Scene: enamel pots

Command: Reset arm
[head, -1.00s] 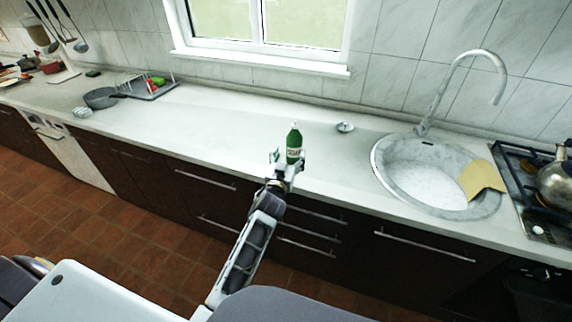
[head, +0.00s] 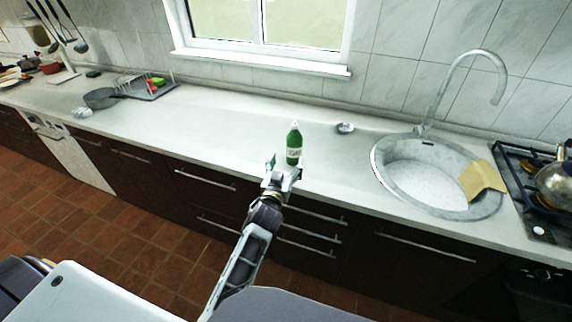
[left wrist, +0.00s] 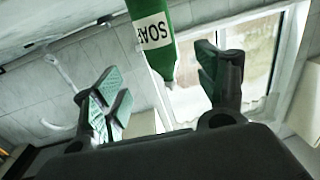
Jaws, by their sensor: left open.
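My left gripper (head: 284,168) is at the front edge of the counter, just in front of a green soap bottle (head: 293,145) with a white label and cap. The bottle stands upright on the counter. In the left wrist view, the two fingers of the left gripper (left wrist: 165,85) are spread apart. The soap bottle (left wrist: 153,38) appears upside down there, beyond the fingers, and nothing is held. My right gripper is not in view.
The counter (head: 220,130) is clear to the left of the bottle. A small white dish (head: 345,128) lies behind right. A round sink (head: 425,180) with a yellow cloth (head: 482,180) and a stove with a kettle (head: 556,185) are at right. A dish rack (head: 150,88) is at left.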

